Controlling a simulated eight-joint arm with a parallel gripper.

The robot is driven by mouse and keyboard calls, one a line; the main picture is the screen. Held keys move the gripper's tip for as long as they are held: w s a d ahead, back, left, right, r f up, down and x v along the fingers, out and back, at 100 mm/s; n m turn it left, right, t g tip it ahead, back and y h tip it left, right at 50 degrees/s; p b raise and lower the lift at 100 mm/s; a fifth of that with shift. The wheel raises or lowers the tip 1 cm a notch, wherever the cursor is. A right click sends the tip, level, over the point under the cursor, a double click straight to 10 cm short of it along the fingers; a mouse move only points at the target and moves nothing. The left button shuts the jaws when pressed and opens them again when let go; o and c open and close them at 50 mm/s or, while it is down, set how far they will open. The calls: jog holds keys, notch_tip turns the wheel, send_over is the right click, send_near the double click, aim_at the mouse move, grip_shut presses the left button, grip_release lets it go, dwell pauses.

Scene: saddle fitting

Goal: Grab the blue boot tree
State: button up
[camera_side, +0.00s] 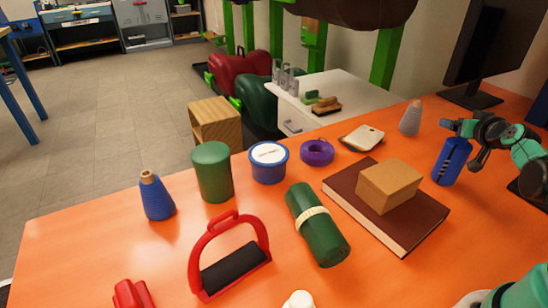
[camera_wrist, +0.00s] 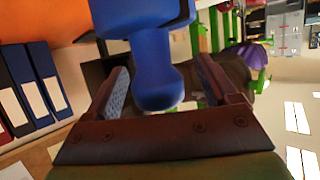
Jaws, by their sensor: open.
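The blue boot tree (camera_side: 452,163) stands upright at the right of the orange table, with dark marks down its side. It also shows large in the wrist view (camera_wrist: 153,55), with its narrow neck and rounded knob between the two fingers. My gripper (camera_side: 462,136) is at its top end. In the wrist view my gripper (camera_wrist: 161,78) is open, with a finger on each side of the knob and visible gaps. I cannot tell whether either finger touches it.
A brown book (camera_side: 345,205) with a tan block (camera_side: 389,186) on it lies left of the boot tree. A grey cone (camera_side: 411,118) and a monitor (camera_side: 490,50) stand behind. A green roll (camera_side: 318,225) and a red stirrup-like frame (camera_side: 230,255) lie farther left.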

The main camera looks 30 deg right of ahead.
grip_shut()
jog(key=shift+r, duration=0.1)
dwell(0.4)
